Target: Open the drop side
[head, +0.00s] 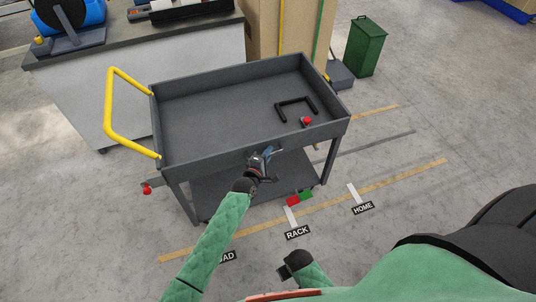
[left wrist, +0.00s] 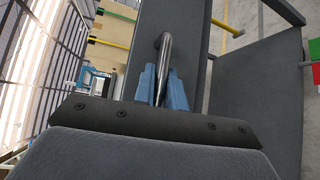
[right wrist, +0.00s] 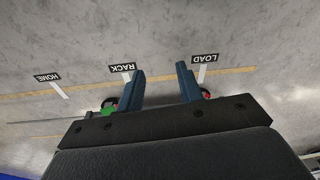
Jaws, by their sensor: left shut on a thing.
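The grey cart's near side panel (head: 210,161) stands upright along the tray. My left gripper (head: 262,160) is at the middle of this panel. In the left wrist view its blue fingers (left wrist: 160,88) are shut on a metal handle (left wrist: 164,58) on the panel. A red knob (head: 147,189) sits on a bracket below the panel's left end. Another red knob (head: 307,121) shows near its right end. My right gripper (head: 284,270) is low in front of the cart. In the right wrist view its fingers (right wrist: 163,82) are apart with nothing between them.
The cart has a yellow push handle (head: 112,110) on the left, and a black U-shaped bar (head: 296,102) shows in its tray. Floor labels RACK (head: 298,232) and HOME (head: 363,208) lie by a yellow line. A workbench (head: 150,60) and green bin (head: 366,46) stand behind.

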